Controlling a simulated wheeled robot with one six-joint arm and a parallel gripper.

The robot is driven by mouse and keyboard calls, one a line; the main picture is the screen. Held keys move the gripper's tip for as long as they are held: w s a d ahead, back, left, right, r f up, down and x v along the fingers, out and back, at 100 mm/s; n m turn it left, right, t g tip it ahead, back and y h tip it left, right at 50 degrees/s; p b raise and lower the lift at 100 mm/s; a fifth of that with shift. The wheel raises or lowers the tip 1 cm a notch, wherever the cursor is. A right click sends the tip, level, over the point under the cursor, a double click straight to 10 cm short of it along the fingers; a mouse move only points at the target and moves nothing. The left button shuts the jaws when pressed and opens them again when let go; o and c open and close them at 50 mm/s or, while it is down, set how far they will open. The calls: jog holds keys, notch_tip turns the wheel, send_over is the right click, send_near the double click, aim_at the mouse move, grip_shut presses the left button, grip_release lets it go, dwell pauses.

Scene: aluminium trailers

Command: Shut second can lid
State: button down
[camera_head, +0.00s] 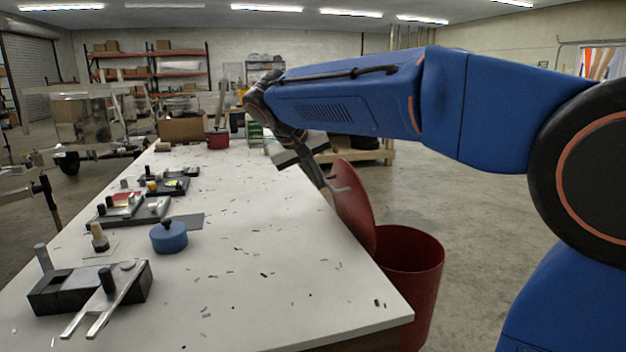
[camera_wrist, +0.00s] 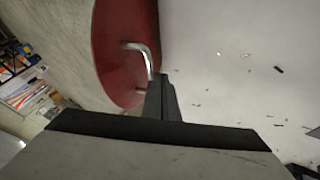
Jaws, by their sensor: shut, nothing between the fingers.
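A dark red can (camera_head: 412,285) stands on the floor against the right edge of the white table in the head view. Its round red lid (camera_head: 356,212) is open, tilted up steeply along the table side of the rim. The lid also shows in the wrist view (camera_wrist: 112,42), with a bent metal handle (camera_wrist: 145,55) on its face. My gripper (camera_head: 326,184) is shut and empty, close beside the handle. In the wrist view my fingertips (camera_wrist: 161,84) lie at the handle's lower right; I cannot tell whether they touch it. The can's inside is mostly hidden.
The white table (camera_head: 250,300) lies left of the can, with scattered metal chips. A blue round container (camera_head: 168,237), a black fixture (camera_head: 90,285) and a red pot (camera_head: 217,139) stand on it. Open concrete floor (camera_head: 470,200) lies right of the can.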

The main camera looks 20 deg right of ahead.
dwell(0.3)
jog(key=d+m+y, duration=0.2)
jog(key=d+y, duration=0.8)
jog(key=d, duration=1.4)
jog(key=d+f+m+y, duration=0.1)
jog(key=d+f+y, duration=0.5)
jog(key=d+f, duration=0.9)
jog(key=shift+f, duration=1.2)
jog(key=shift+s+a+f+m, duration=0.1)
jog(key=shift+f+m, duration=0.05)
jog(key=shift+m, duration=0.15)
